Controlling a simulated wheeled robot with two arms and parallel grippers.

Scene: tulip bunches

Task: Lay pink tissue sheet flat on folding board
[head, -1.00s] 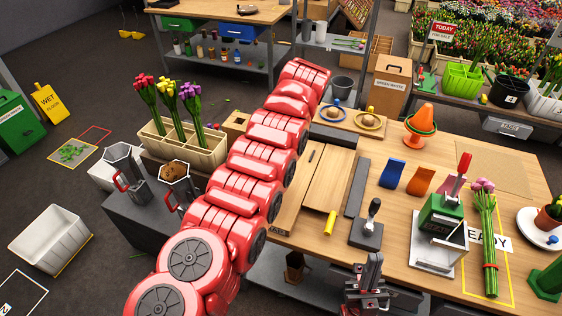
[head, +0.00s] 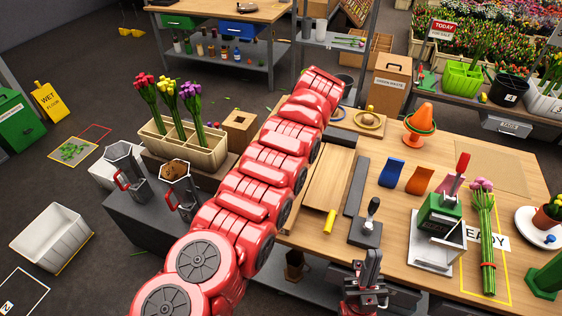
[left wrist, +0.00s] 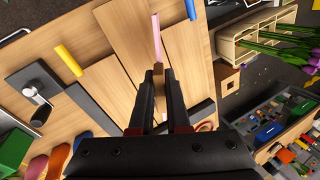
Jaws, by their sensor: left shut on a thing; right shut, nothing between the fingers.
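The pink tissue sheet (left wrist: 157,38) shows in the left wrist view as a narrow pink strip, seen nearly edge-on at my left fingertips. My left gripper (left wrist: 159,73) is shut on it, over the wooden folding board (left wrist: 120,50). How far above the board it is, I cannot tell. In the head view the folding board (head: 328,190) is partly covered by my red left arm, and the sheet and left gripper are hidden. My right gripper (head: 372,258) is shut and empty at the table's front edge.
A yellow rod (head: 330,222) lies at the board's near end. A dark block with an upright handle (head: 366,232), a green press (head: 440,215) and a tulip bunch (head: 486,235) are to the right. A planter of tulips (head: 183,140) stands left of my left arm.

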